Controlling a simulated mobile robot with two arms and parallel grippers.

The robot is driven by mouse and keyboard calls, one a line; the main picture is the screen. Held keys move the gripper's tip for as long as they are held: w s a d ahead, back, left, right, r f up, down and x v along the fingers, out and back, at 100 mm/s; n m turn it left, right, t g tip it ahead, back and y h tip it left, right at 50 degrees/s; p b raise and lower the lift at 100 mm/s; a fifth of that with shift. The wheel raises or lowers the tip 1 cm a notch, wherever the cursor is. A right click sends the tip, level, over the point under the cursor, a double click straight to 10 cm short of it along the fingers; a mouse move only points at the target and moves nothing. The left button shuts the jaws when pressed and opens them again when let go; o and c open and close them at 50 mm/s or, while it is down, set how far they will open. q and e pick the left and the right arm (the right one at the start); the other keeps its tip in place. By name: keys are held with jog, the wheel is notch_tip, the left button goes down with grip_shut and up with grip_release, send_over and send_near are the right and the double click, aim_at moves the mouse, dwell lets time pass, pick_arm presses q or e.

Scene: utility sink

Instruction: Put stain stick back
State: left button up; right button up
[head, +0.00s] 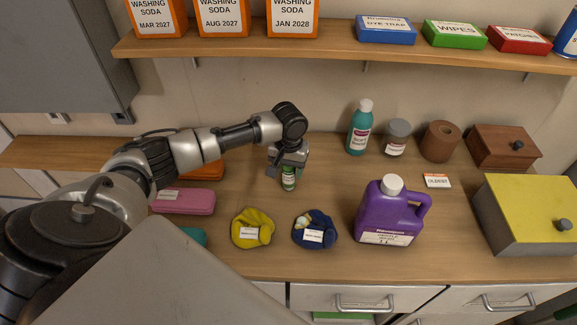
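A small green stick with a pale label (289,180), apparently the stain stick, is upright below my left gripper (288,166). The gripper points down, and its fingers appear closed around the stick's upper end, which they hide. I cannot tell whether the stick's bottom touches the counter. A dark blue pouch (327,224) with a white label and small pale items at its opening lies in front of it. A yellow pouch (262,221) with a label lies to the left of the blue one. My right gripper is out of view.
A purple jug (391,208) stands right of the blue pouch. A teal bottle (359,132), grey-lidded jar (397,139), brown roll (440,142) and wooden box (500,147) stand behind. A pink case (186,201) lies left. A yellow-topped box (535,213) fills the right. A shelf (340,57) hangs above.

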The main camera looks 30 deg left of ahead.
pick_arm(q)
jog(key=shift+o, duration=0.7)
notch_tip(320, 180, up, 12)
jog(key=shift+r+b, duration=0.15)
jog(key=shift+b, duration=0.6)
